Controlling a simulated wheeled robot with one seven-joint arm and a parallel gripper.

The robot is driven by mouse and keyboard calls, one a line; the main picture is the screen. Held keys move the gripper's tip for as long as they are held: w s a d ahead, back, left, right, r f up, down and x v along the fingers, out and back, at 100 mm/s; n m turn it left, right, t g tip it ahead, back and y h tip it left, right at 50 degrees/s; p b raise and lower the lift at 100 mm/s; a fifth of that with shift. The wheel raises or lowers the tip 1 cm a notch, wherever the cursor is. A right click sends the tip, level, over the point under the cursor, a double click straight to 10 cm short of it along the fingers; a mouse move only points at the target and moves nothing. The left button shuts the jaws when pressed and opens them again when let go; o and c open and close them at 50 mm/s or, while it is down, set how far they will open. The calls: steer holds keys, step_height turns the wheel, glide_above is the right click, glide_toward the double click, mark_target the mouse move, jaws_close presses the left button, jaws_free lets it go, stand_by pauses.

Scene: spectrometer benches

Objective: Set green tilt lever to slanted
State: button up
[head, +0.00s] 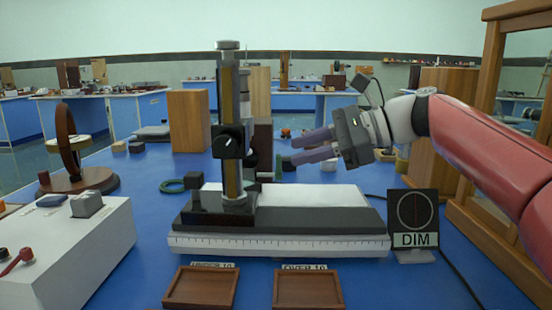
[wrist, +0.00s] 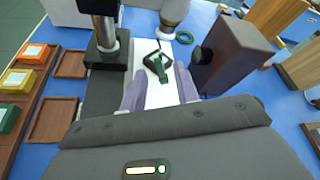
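A dark green lever-like piece (wrist: 158,68) stands on a small dark base over the white sheet in the wrist view, ahead of my fingertips. In the head view a green upright piece (head: 278,167) shows just behind the black column, probably the same lever; its tilt is hard to tell. My gripper (head: 294,150) reaches in from the right, its two purple-grey fingers apart with nothing between them. In the wrist view the fingers of my gripper (wrist: 160,88) spread on either side of the lever's near end, and I cannot tell whether they touch it.
A tall column (head: 231,120) with a black knob rises from the ruled rail (head: 280,243). A DIM sign (head: 413,220) stands right, a white switch box (head: 75,245) left. Two brown trays (head: 200,288) lie in front. A dark block (wrist: 235,55) stands right of the lever.

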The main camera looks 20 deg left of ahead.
steer(key=x, duration=0.7)
steer(key=shift+s+a, duration=0.1)
steer(key=shift+c, duration=0.3)
steer(key=shift+f, duration=0.1)
jaws_close()
